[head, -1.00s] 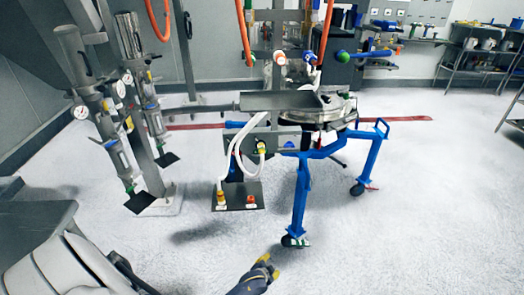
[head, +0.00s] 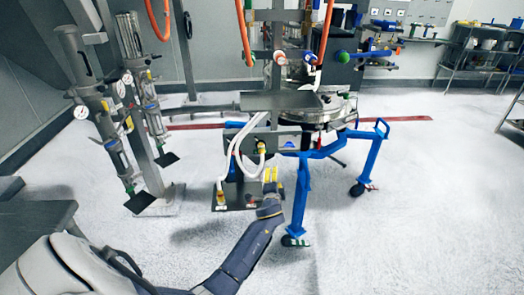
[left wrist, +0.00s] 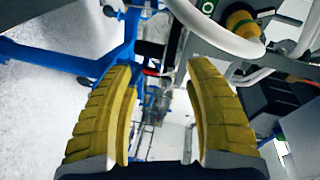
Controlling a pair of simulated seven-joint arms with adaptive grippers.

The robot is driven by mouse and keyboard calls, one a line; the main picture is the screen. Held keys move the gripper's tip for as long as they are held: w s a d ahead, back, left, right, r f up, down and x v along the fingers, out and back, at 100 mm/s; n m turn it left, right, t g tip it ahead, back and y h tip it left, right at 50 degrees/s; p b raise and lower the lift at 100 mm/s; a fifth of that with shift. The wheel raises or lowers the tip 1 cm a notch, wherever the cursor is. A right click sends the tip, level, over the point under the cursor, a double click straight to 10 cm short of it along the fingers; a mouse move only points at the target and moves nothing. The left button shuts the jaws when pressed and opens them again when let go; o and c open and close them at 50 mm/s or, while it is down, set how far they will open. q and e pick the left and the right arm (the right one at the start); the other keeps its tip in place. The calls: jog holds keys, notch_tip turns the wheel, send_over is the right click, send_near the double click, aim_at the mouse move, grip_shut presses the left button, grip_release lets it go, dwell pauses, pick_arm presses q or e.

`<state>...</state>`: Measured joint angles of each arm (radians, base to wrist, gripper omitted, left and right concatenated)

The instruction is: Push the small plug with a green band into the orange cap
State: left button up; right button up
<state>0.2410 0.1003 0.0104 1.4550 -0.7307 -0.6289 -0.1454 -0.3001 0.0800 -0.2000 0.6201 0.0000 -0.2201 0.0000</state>
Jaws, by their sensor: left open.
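My left gripper (head: 271,173) reaches up from the bottom of the head view, its yellow fingers in front of the hose stand. In the left wrist view (left wrist: 163,66) its two ridged fingers are wide apart with nothing between them. A small yellow fitting (head: 262,149) with a dark green part sits on a white hose end, just above the fingertips. It looks like the green-banded plug, and it also shows at the top right of the left wrist view (left wrist: 241,22), outside the fingers. An orange cap (head: 250,199) on the stand's low plate is partly hidden by my gripper. My right gripper is not in view.
White hoses (head: 232,160) loop beside my fingers. Another yellow-orange fitting (head: 220,199) stands on the plate's left. A blue wheeled frame (head: 300,200) carrying the sifter (head: 320,115) is close on the right. The floor in front is clear.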

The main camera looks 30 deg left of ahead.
aim_at(262, 152)
pick_arm(q)
jog(key=a+r+y, duration=0.1)
jog(key=r, duration=0.2)
jog(key=s+a+r+y, duration=0.1)
jog(key=r, duration=0.2)
jog(key=s+a+r+y, duration=0.1)
jog(key=a+r, duration=0.1)
jog(key=r, duration=0.1)
jog(key=shift+s+m+y, duration=0.15)
jog(key=shift+m+y, duration=0.25)
jog(key=shift+a, duration=0.1)
jog(key=shift+x, duration=4.45)
grip_shut()
jog(key=shift+s+f, duration=0.1)
